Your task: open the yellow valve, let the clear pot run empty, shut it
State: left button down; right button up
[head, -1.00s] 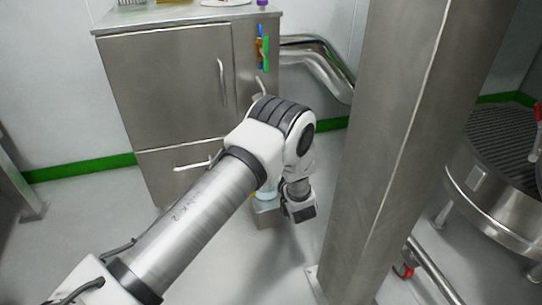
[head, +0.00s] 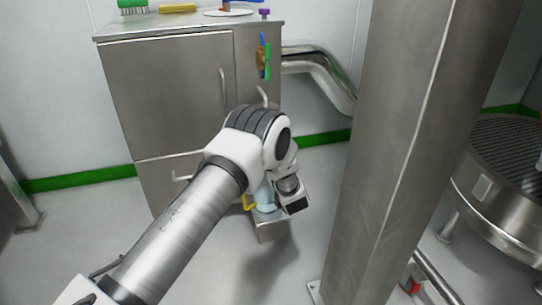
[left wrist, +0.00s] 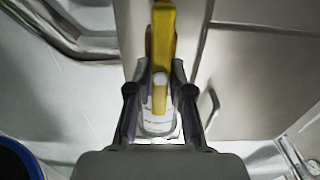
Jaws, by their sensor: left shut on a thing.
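The yellow valve handle (left wrist: 162,50) stands upright between the fingers of my left gripper (left wrist: 160,78) in the left wrist view. The fingers are shut on it from both sides. In the head view a yellow part of the valve (head: 250,204) shows just left of my left wrist. The clear pot (head: 265,197) shows partly there, behind my wrist and above a small steel box (head: 271,232). A clear part with faint marks (left wrist: 158,124) shows below the handle in the wrist view. The liquid level cannot be made out. My right gripper is in neither view.
A steel cabinet (head: 170,90) stands behind, with a thick bent pipe (head: 325,75) at its right. A wide steel post (head: 390,150) rises right of my left arm. A round grated vessel (head: 505,190) stands at far right. Floor in front is clear.

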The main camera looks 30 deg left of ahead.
pick_arm(q)
jog(key=m+p, duration=0.3)
jog(key=shift+w+d+r, duration=0.1)
jog(key=shift+r, duration=0.1)
jog(key=shift+m+p, duration=0.9)
jog(key=shift+p, duration=0.05)
jog(key=m, duration=0.1)
jog(key=m+p, duration=0.1)
jog(key=shift+w+d+f+m, duration=0.1)
jog(key=shift+w+f+m, duration=0.1)
jog(key=shift+m, duration=0.1)
jog(key=m, duration=0.3)
jog(key=m+p, duration=0.1)
jog(key=m, duration=0.3)
jog(key=f+m+p, duration=0.1)
jog(key=m, duration=0.2)
jog(key=shift+w+d, duration=0.1)
jog(key=shift+d, duration=0.05)
jog(key=shift+m, duration=0.4)
